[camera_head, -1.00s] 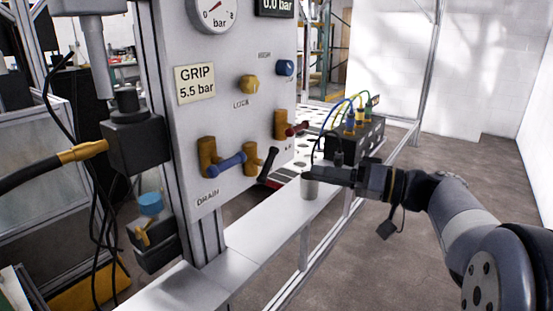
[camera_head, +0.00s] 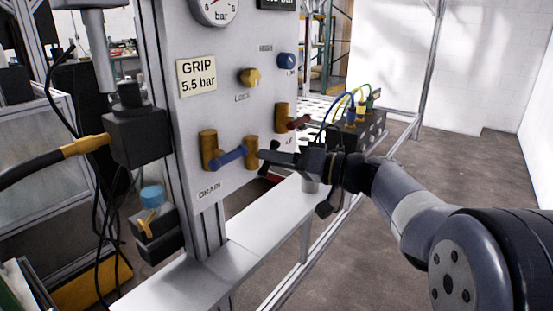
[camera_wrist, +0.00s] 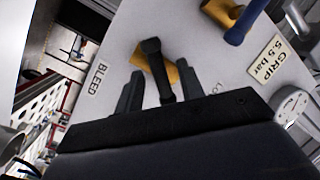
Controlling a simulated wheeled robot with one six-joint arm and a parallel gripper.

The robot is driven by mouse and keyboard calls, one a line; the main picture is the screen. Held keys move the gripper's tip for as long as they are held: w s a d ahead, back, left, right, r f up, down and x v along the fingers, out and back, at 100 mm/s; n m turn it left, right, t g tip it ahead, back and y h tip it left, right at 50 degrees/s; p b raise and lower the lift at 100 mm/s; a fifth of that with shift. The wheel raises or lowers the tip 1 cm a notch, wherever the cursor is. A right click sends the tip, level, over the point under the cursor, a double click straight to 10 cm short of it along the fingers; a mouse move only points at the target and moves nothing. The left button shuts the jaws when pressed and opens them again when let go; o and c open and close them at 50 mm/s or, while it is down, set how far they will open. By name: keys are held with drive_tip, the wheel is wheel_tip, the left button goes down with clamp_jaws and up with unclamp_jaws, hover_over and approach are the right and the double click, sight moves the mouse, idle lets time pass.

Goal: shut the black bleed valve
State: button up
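The black bleed valve has a brass body (camera_head: 250,150) low on the grey panel. In the wrist view its black lever (camera_wrist: 153,52) crosses the brass body (camera_wrist: 140,58), beside the BLEED label. My gripper (camera_head: 263,156) is at this valve and hides the lever in the head view. In the wrist view my gripper (camera_wrist: 160,72) is open, with one finger on each side of the lever. A gap shows at the left finger; whether the right finger touches is unclear.
A blue-lever valve (camera_head: 228,157) marked DRAIN is close left of my gripper. A red-lever valve (camera_head: 281,117) is to the right, with a yellow knob (camera_head: 250,76) and a blue knob (camera_head: 287,61) above. A cabled block (camera_head: 370,135) stands behind my arm, and a bench ledge (camera_head: 255,225) runs below.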

drive_tip(key=shift+c, duration=0.4)
clamp_jaws()
drive_tip(key=shift+f+m, duration=0.1)
drive_tip(key=shift+m, duration=0.2)
drive_tip(key=m+t+b, duration=0.1)
drive_tip(key=m+b, duration=0.1)
drive_tip(key=m, duration=0.3)
drive_tip(key=m+t+y+b, duration=0.1)
drive_tip(key=m+b, duration=0.1)
drive_tip(key=m, duration=0.2)
drive_tip(key=shift+s+f+m, duration=0.1)
drive_tip(key=shift+f+m, duration=0.05)
drive_tip(key=shift+m, duration=0.55)
drive_tip(key=shift+o, duration=0.4)
unclamp_jaws()
